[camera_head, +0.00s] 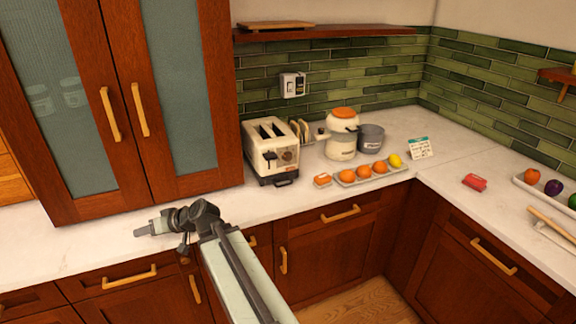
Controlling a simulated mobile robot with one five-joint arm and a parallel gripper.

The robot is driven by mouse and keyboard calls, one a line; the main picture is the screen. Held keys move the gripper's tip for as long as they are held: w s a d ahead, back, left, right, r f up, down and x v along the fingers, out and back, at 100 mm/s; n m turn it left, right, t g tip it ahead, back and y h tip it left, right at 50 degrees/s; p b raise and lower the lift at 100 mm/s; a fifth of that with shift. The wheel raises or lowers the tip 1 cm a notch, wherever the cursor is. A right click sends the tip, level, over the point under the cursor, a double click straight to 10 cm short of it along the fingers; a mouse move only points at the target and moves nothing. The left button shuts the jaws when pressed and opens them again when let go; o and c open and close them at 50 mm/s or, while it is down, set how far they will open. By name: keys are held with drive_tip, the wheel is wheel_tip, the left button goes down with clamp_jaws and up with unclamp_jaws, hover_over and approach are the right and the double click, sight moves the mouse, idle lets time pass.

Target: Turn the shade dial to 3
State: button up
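A cream toaster (262,143) with two slots and a dark base stands on the counter, right of the tall cabinet. Its front end faces me and carries a dark lever and a small brownish round patch (287,156) that may be the shade dial. Its marks and setting are too small to read. My gripper (143,231) is over the counter at the left, well apart from the toaster, and points left, away from it. Its fingers are too small to tell open from shut. I see nothing held in it.
Right of the toaster are a toast rack (301,130), a cream jar (341,146) with an orange lid, a grey pot (371,137) and a fruit tray (393,169). The tall cabinet (190,110) borders the toaster's left; a shelf (350,32) hangs above.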

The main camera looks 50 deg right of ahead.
drive_tip(key=d+m+t+h, duration=0.1)
drive_tip(key=d, duration=0.6)
drive_tip(key=s+d+r+m+t+h+b, duration=0.1)
drive_tip(key=d+m, duration=0.1)
drive_tip(key=d, duration=0.5)
drive_tip(key=d+r+m+t+h+b, duration=0.1)
drive_tip(key=d+m+t, duration=0.1)
drive_tip(key=d, duration=0.5)
drive_tip(key=shift+s+d+h, duration=0.25)
drive_tip(key=shift+d+h, duration=0.05)
drive_tip(key=shift+d, duration=0.05)
drive_tip(key=s+d+r+m+t+h+b, duration=0.1)
drive_tip(key=s+d+m+t+h, duration=0.2)
drive_tip(key=d, duration=0.8)
drive_tip(key=m+g+h+b, duration=0.1)
drive_tip(key=m+h+b, duration=0.1)
drive_tip(key=m+h, duration=0.4)
approach(288, 159)
drive_tip(key=x, duration=0.8)
drive_tip(key=shift+w+d+r, duration=0.1)
drive_tip(key=shift+w+d, duration=0.15)
drive_tip(key=shift+a, duration=0.15)
clamp_jaws()
